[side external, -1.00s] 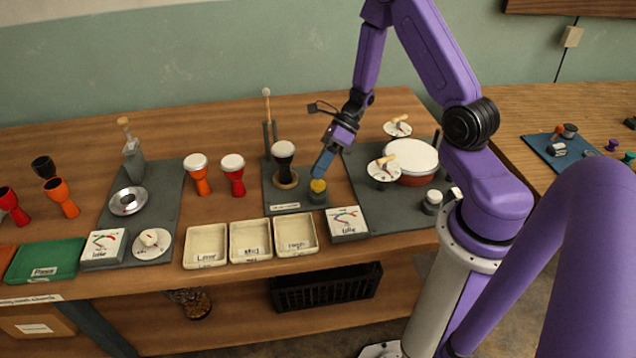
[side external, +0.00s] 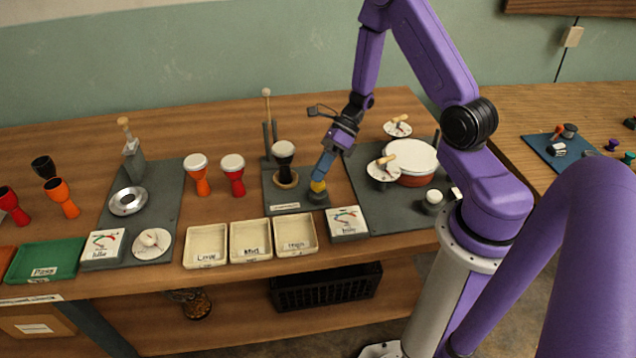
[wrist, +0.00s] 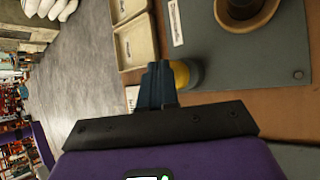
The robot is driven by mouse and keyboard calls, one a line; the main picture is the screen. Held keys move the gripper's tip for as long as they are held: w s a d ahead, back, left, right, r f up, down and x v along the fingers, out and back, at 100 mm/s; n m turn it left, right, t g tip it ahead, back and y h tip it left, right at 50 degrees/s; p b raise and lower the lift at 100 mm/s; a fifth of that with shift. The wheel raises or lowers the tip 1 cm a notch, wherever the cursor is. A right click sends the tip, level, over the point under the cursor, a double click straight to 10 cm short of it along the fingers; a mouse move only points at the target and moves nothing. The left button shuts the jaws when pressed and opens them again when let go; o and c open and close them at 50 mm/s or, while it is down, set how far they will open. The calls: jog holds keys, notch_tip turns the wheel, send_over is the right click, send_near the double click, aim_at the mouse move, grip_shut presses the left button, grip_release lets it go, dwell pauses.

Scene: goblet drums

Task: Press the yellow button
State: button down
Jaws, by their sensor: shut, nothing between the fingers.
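The yellow button (side external: 318,186) sits on a dark block at the front right corner of a grey board (side external: 290,203). My gripper (side external: 321,178) is shut with nothing between its fingers. Its tips point down at the button's top and look to touch it; the exact contact is hidden. In the wrist view the yellow button (wrist: 181,73) shows just beyond and beside the closed dark fingers (wrist: 158,78), which partly cover it.
A black goblet drum (side external: 284,152) stands on the same board behind the button, with an upright mallet (side external: 267,110) at its back. Cream trays (side external: 296,234) and a gauge card (side external: 346,221) lie in front. A large white-topped drum (side external: 412,158) is at the right.

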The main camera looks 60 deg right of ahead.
jog(key=shift+f, duration=0.95)
dwell(1.0)
jog(key=shift+r, duration=1.4)
jog(key=shift+r, duration=2.5)
